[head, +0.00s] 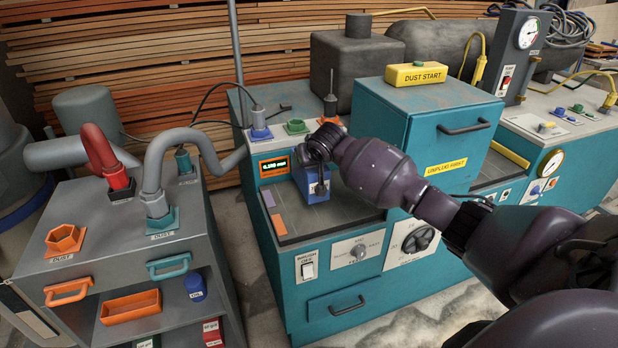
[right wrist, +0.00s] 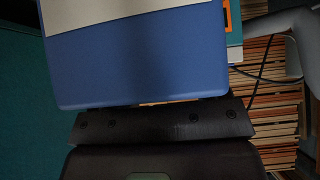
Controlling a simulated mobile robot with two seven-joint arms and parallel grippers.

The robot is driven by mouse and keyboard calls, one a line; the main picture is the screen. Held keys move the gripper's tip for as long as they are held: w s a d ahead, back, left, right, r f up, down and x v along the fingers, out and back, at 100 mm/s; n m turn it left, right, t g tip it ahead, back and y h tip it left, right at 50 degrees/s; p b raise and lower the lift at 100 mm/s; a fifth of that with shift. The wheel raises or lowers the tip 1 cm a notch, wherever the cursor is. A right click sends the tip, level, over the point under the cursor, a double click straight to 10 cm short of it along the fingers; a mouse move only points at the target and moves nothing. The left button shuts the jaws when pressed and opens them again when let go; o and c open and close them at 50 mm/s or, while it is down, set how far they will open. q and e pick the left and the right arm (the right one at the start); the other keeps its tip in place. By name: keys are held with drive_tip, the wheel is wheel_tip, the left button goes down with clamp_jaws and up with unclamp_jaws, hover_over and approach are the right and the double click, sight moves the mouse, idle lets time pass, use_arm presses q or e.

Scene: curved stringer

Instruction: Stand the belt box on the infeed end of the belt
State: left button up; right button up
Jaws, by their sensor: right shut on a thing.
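The belt box (head: 310,189) is a blue box, roughly upright over the dark belt (head: 345,211) on the teal machine. My right gripper (head: 319,160) is shut on it from above, and my wrist hides part of its top. I cannot tell whether the box's underside touches the belt. In the right wrist view, the blue box (right wrist: 140,72) with a pale panel fills the top, against a dark finger (right wrist: 160,124). My left gripper is not in view.
A display panel (head: 275,166) and coloured ports stand behind the belt. A teal cabinet (head: 425,115) rises to the right of the belt. The belt's front strip is clear.

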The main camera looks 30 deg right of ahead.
wheel_tip(320, 180, down, 5)
drive_tip(key=shift+r+b, duration=0.1)
drive_tip(key=shift+b, duration=0.35)
drive_tip(key=shift+f, duration=0.45)
drive_tip(key=shift+r, duration=0.1)
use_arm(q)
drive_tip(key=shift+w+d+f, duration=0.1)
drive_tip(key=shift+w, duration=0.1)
use_arm(e)
drive_tip(key=o, duration=0.9)
drive_tip(key=shift+f, duration=0.2)
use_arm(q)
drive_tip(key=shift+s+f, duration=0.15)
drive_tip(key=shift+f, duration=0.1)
use_arm(e)
drive_tip(key=shift+o, duration=1.1)
